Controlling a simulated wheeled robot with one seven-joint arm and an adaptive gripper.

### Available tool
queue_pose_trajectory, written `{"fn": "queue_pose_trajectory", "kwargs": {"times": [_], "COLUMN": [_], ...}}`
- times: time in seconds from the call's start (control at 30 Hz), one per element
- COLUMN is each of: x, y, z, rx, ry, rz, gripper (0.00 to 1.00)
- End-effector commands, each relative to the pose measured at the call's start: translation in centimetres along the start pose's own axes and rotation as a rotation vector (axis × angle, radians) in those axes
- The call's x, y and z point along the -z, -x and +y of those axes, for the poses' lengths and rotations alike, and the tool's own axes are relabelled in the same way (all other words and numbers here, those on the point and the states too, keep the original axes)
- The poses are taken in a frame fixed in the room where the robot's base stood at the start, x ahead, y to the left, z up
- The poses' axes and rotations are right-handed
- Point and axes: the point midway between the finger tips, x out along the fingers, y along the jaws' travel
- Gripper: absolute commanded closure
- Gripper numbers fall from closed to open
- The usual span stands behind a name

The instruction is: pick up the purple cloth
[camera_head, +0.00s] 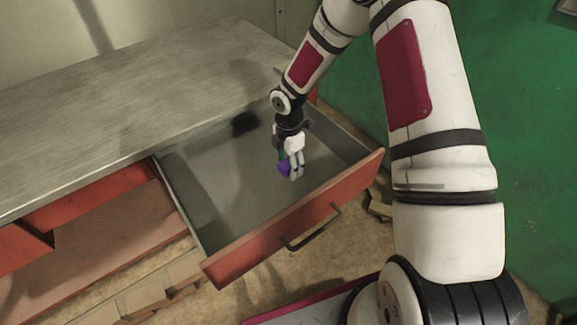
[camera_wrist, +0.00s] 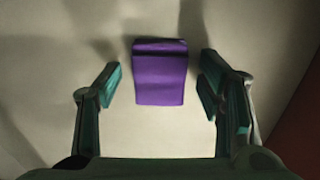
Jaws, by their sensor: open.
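The purple cloth (camera_wrist: 160,75) lies flat on the drawer floor and looks folded, with a crease across its upper part. In the wrist view it sits between my open fingers, nearer their tips, with a gap on both sides. My gripper (camera_wrist: 158,85) is open and empty. In the head view my gripper (camera_head: 292,172) reaches down into the open drawer. Only a small purple patch of the cloth (camera_head: 283,169) shows there beside the fingers; the rest is hidden behind them.
The open drawer (camera_head: 300,225) has a red front with a dark handle (camera_head: 314,230) and grey side walls. A grey worktop (camera_head: 130,100) lies above and behind it. The rest of the drawer floor looks bare. A green surface (camera_head: 520,110) stands at the right.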

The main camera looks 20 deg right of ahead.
Motion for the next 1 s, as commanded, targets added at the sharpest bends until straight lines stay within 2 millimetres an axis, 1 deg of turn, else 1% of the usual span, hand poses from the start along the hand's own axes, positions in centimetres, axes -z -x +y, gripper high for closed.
{"fn": "queue_pose_trajectory", "kwargs": {"times": [0.17,0.2,0.37,0.4,0.43,0.67,0.77,0.87,1.0], "x": [0.0,0.0,0.0,0.0,0.0,0.0,0.0,-0.1,-0.1], "y": [-0.1,-0.1,0.0,0.0,0.0,0.0,0.3,1.4,4.0], "z": [0.0,0.0,0.0,0.0,0.0,0.0,0.1,0.1,0.1], "rx": [-0.001,-0.001,-0.001,-0.001,-0.001,-0.001,-0.002,-0.004,-0.005], "ry": [0.000,0.000,0.000,0.000,0.000,0.000,-0.001,-0.001,-0.002], "rz": [-0.001,0.000,-0.001,-0.001,-0.001,-0.001,-0.001,-0.002,-0.003], "gripper": [0.38,0.41,0.77,0.86,0.90,0.90,0.90,0.90,0.90]}}
